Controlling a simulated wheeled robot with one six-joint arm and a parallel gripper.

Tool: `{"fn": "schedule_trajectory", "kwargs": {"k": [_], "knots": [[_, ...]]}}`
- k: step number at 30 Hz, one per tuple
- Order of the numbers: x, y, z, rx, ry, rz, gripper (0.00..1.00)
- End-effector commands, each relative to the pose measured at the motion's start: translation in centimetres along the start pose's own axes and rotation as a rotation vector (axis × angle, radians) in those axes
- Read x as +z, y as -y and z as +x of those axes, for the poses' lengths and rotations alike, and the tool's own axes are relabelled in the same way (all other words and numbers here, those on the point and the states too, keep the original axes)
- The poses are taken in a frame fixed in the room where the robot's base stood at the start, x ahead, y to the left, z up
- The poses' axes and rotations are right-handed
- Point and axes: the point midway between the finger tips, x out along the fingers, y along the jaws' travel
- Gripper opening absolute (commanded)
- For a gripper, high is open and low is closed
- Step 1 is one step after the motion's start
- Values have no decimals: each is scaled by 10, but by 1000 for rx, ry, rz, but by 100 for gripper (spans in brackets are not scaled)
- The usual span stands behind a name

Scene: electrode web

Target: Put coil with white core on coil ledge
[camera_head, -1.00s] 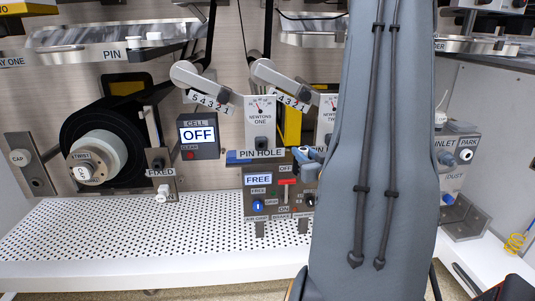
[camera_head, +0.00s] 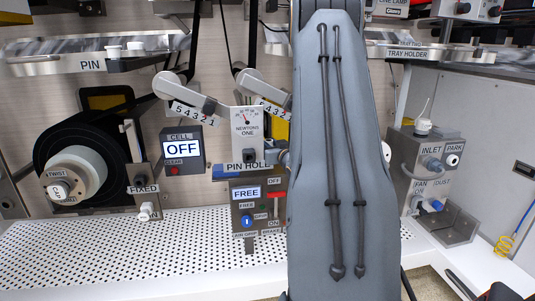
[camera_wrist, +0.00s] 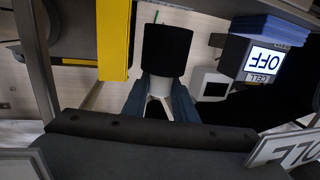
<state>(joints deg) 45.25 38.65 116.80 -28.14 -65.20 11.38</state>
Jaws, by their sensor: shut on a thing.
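In the wrist view my gripper (camera_wrist: 158,98) is shut on the white core (camera_wrist: 159,84) of a black coil (camera_wrist: 167,50). The two blue fingers sit on either side of the core, and the black winding stands beyond the fingertips, clear of other things as far as I can see. In the head view my own grey arm hides the gripper and this coil. A larger black coil with a white core (camera_head: 85,168) sits on the TWIST hub at the left. I cannot make out a ledge marked for coils.
A CELL box (camera_head: 181,150) reading OFF and a FREE control panel (camera_head: 246,203) stand left of my arm. A white perforated shelf (camera_head: 90,255) runs below, mostly clear. An INLET box (camera_head: 428,165) stands at the right. A yellow block (camera_wrist: 115,38) is near the held coil.

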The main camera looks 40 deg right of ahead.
Motion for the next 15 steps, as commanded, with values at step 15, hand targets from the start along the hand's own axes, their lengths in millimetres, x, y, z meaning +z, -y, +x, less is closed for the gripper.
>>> {"fn": "schedule_trajectory", "kwargs": {"k": [15], "knots": [[35,-1,14,1,0,-1,0]]}}
